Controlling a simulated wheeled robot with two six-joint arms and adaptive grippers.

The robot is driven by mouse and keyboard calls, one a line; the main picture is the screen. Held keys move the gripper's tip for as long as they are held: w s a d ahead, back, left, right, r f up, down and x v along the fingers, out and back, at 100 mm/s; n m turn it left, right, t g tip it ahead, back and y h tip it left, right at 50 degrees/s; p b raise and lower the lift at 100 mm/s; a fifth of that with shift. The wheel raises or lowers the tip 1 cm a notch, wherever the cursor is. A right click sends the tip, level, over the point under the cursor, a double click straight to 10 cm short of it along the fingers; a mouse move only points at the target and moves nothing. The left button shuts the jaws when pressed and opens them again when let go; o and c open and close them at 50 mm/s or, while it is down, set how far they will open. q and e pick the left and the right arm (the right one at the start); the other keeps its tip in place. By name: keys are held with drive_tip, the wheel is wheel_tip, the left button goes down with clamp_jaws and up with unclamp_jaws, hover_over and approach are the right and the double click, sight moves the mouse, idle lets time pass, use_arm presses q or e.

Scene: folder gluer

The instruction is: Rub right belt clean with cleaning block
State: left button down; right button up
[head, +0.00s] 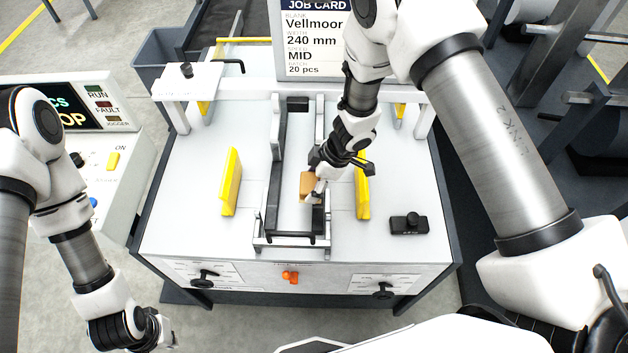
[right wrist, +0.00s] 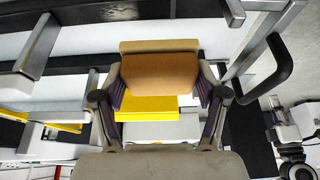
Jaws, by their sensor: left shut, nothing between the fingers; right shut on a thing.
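The cleaning block (head: 307,185) is a tan-orange block, held over the right side of the middle frame on the machine table. My right gripper (head: 315,188) is shut on it. In the right wrist view the block (right wrist: 160,72) sits between the two fingertips. The right belt (head: 327,225) is a dark strip on the right side of the frame, partly hidden by my gripper and the block. I cannot tell whether the block touches it. The left belt (head: 274,185) is a similar dark strip. My left gripper (head: 155,332) is shut and empty, low beside the machine's front left.
Yellow upright plates stand left (head: 231,182) and right (head: 362,187) of the frame. A white crossbar and the job card (head: 312,40) are behind. A black knobbed block (head: 409,223) lies at right. A control panel (head: 100,150) stands at left. Knobs line the front.

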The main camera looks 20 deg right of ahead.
wheel_tip(320, 180, up, 2)
drive_tip(key=shift+a+r+p, duration=0.1)
drive_tip(key=shift+a+p, duration=0.05)
drive_tip(key=shift+p, duration=0.45)
drive_tip(key=shift+s+r, duration=0.1)
drive_tip(key=shift+r, duration=0.15)
drive_tip(key=shift+r+p, duration=0.1)
drive_tip(key=shift+p, duration=0.2)
